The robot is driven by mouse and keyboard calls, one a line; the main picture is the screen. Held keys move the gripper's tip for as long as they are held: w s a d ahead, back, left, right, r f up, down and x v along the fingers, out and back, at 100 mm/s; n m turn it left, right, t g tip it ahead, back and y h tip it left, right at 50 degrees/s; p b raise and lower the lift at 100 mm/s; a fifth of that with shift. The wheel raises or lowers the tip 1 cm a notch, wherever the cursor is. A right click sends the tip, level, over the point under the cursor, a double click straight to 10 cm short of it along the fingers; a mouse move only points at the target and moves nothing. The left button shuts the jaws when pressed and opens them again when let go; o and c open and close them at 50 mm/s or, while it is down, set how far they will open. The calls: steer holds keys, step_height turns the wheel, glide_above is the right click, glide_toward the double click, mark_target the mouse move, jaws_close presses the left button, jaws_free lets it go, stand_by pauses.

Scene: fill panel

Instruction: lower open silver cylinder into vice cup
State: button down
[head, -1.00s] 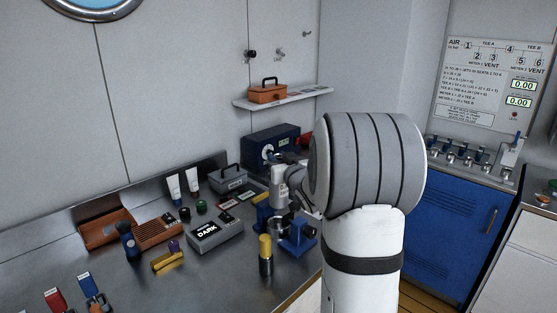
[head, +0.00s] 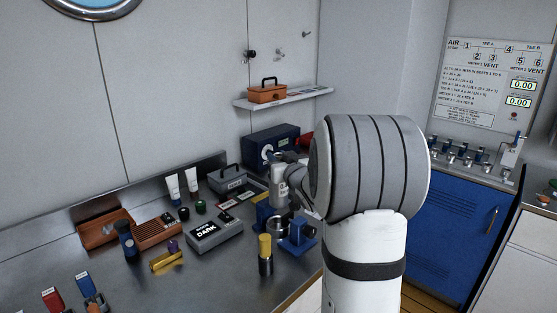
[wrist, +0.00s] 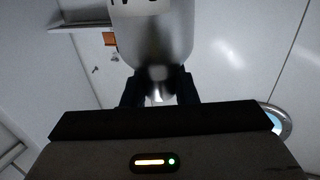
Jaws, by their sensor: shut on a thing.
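The silver cylinder (head: 278,186) is upright above the blue vice (head: 296,233), near its ring-shaped cup (head: 276,224). A small gap seems to show between the cylinder's lower end and the cup. My gripper (wrist: 158,88) is shut on the cylinder. In the wrist view the cylinder (wrist: 155,40) fills the upper middle, with dark fingers on it. My arm hides part of the gripper in the head view. Whether the cylinder's top is open cannot be seen.
A black cylinder with a yellow top (head: 265,255) stands just in front of the vice. A grey box marked DARK (head: 215,236) lies to its left. A dark blue instrument box (head: 271,148) stands behind. Bare bench (head: 200,285) lies at the front.

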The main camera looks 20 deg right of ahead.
mark_target(282, 194)
steer(key=shift+f+b, duration=4.85)
steer(key=shift+f, duration=0.2)
steer(key=c, duration=1.3)
jaws_free()
steer(key=shift+o, duration=1.1)
steer(key=shift+f, duration=0.1)
steer(key=s, duration=0.8)
steer(key=shift+a, duration=0.15)
steer(key=shift+w, duration=0.1)
